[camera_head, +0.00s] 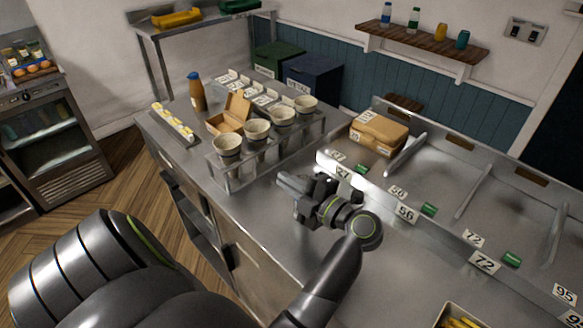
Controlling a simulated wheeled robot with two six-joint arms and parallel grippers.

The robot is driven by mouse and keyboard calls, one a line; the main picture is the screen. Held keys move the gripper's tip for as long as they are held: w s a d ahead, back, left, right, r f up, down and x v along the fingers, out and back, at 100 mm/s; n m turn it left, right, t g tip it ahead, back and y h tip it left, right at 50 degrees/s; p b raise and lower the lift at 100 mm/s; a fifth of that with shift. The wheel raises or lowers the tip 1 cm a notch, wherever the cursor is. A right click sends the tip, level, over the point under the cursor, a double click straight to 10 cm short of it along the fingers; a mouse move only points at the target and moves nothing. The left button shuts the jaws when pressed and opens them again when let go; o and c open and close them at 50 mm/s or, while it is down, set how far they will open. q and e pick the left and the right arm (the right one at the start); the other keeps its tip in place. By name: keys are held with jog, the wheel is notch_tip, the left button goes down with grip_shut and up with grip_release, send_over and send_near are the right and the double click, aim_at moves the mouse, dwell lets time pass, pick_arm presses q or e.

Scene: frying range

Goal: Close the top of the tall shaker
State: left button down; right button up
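A tall brown shaker (197,95) with a blue top (194,76) stands upright at the back left of the steel counter (262,205). It is small in view, and I cannot tell whether its top is open or closed. My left gripper (287,195) is above the counter's middle, in front of the cup rack and well to the right of the shaker. Its fingers point left and look apart, with nothing seen between them. My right gripper is out of view.
A rack (233,182) of paper cups and an open brown carton (232,115) stand between my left gripper and the shaker. A yellow-filled tray (174,124) lies left of the shaker. A closed brown box (379,132) sits in the divided trough at right.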

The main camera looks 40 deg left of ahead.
pick_arm(q)
jog(key=shift+s+f+n+b, duration=0.2)
jog(key=shift+f+n+b, duration=0.5)
jog(key=shift+n+b, duration=0.55)
jog(key=c, duration=1.6)
grip_release()
notch_tip(320, 180, up, 10)
jog(key=b, duration=0.1)
